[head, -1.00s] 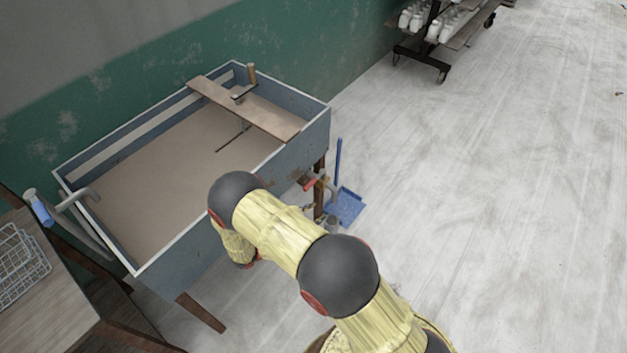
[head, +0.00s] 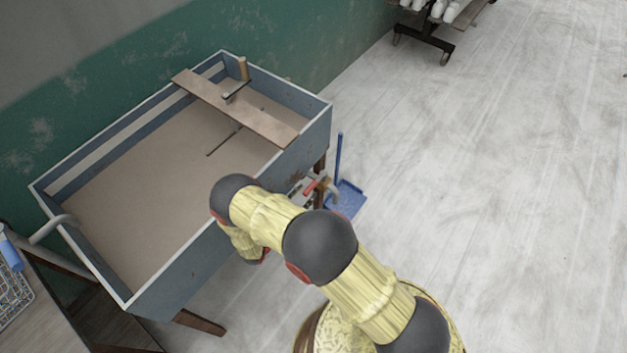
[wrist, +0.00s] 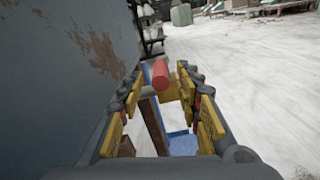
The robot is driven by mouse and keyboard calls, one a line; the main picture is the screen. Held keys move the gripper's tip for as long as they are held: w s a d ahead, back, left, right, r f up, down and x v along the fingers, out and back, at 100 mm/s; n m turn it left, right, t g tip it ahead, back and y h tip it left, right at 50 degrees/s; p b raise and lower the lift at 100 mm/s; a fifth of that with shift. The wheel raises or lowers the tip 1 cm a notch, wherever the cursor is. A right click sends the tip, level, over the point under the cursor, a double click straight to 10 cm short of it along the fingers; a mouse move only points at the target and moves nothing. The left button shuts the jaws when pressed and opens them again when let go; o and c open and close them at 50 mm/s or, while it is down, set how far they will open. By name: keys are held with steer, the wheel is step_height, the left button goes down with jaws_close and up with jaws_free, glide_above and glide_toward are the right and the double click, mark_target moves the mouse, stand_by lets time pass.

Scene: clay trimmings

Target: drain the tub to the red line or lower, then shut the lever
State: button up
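The blue-grey tub (head: 172,284) stands on wooden legs against the green wall, holding flat brown, murky contents (head: 150,190). A pale band (head: 135,128) runs along its inner far wall; I cannot make out a red line. The red lever (head: 309,188) is low outside the tub's right end, partly behind my arm. In the wrist view the red lever (wrist: 160,73) points towards me, ahead of and between the fingertips, beside a grey pipe. My gripper (wrist: 163,100) is open around that line of sight; contact with the lever does not show. In the head view my arm hides most of the gripper.
A wooden board (head: 240,110) lies across the tub. A blue dustpan (head: 345,200) stands on the floor near the lever. A bent grey pipe (head: 52,226) and a wire basket (head: 12,298) are at left. A wheeled rack (head: 425,40) is at the back. The floor at right is clear.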

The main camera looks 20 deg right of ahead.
mark_target(321, 176)
steer(key=shift+b+x, duration=0.65)
steer(key=shift+x, duration=2.55)
steer(key=shift+c, duration=0.9)
jaws_close()
